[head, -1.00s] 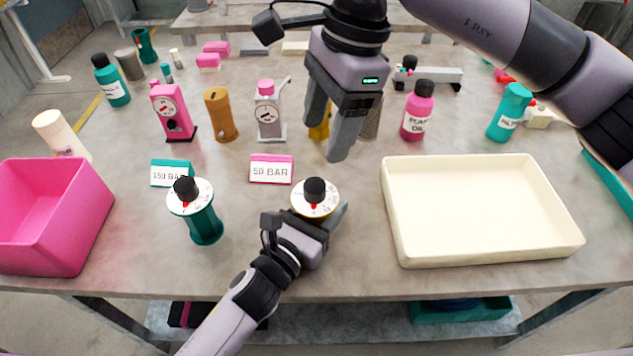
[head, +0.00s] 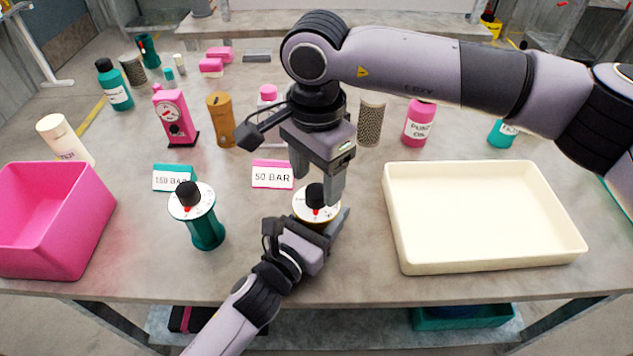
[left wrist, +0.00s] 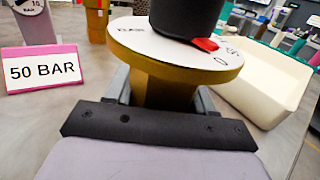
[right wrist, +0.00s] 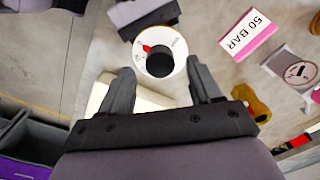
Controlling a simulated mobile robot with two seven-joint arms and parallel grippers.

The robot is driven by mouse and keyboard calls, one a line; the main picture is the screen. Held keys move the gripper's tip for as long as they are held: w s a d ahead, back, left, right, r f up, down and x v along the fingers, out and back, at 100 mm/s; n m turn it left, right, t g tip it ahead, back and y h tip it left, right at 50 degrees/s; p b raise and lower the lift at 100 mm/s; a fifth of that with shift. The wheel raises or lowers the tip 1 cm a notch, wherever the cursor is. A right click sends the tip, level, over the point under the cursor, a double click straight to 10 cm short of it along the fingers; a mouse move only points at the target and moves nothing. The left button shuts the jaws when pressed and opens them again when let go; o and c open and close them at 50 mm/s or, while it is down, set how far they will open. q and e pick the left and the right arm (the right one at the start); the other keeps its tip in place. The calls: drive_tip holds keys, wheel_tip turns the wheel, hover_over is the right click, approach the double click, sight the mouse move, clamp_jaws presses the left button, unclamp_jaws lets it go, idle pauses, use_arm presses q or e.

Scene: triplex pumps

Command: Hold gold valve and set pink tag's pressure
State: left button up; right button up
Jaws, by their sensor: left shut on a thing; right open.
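My right gripper (head: 318,188) is open and points down just above the knob. In the right wrist view the knob (right wrist: 160,63) lies beyond and between the open fingers (right wrist: 160,90), apart from them.
A teal valve (head: 205,228) with a similar dial stands at left by a teal 150 BAR tag (head: 174,178). A pink bin (head: 50,225) is at far left, a cream tray (head: 485,215) at right. Bottles and gauges stand behind.

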drive_tip(key=shift+f, duration=1.15)
drive_tip(key=c, duration=1)
drive_tip(key=shift+c, duration=0.2)
drive_tip(key=shift+n, duration=0.3)
drive_tip(key=n, duration=0.3)
drive_tip(key=shift+n, duration=2.1)
drive_tip(key=shift+r, duration=0.1)
